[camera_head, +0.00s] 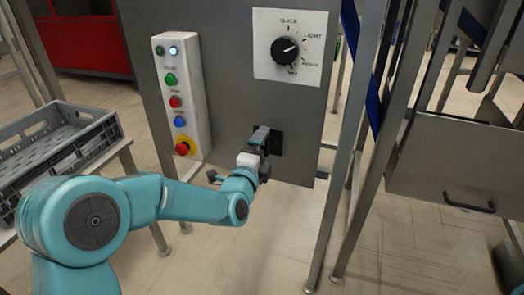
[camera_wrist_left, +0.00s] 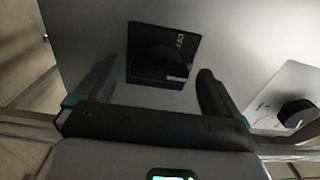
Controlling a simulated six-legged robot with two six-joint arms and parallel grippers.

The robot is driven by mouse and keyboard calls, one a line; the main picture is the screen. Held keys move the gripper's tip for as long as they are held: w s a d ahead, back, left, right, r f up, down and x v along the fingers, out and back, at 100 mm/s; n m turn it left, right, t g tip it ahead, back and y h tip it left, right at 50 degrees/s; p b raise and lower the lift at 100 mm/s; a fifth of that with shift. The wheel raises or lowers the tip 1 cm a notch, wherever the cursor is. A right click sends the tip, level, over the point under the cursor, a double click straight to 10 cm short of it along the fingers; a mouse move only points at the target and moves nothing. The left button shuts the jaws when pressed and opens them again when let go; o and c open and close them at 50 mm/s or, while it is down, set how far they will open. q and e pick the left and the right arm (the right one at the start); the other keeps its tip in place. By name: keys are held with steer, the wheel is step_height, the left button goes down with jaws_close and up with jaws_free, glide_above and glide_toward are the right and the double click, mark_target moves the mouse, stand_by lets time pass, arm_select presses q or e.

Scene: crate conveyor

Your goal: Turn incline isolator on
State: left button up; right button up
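The incline isolator (camera_head: 277,143) is a black square plate low on the grey panel, partly hidden behind my left gripper (camera_head: 262,138). In the left wrist view the isolator (camera_wrist_left: 163,52) shows as a dark plate with a dark, rounded knob and small pale lettering. The knob's exact position is too dark to tell. My left gripper (camera_wrist_left: 158,72) is open, one finger on each side of the isolator in that view. Nothing is between the fingers that I can see gripped. My right gripper is not in view.
A rotary dial (camera_head: 285,49) on a white plate sits above the isolator. A pale button box (camera_head: 190,95) with several coloured buttons and a red emergency stop (camera_head: 183,148) is to the left. A grey crate (camera_head: 60,150) stands at far left. Metal posts (camera_head: 352,150) rise at right.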

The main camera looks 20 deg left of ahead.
arm_select(q)
steer(key=s+b, duration=0.4)
steer(key=s, duration=1.2)
steer(key=shift+s+a, duration=0.15)
steer(key=shift+a, duration=0.1)
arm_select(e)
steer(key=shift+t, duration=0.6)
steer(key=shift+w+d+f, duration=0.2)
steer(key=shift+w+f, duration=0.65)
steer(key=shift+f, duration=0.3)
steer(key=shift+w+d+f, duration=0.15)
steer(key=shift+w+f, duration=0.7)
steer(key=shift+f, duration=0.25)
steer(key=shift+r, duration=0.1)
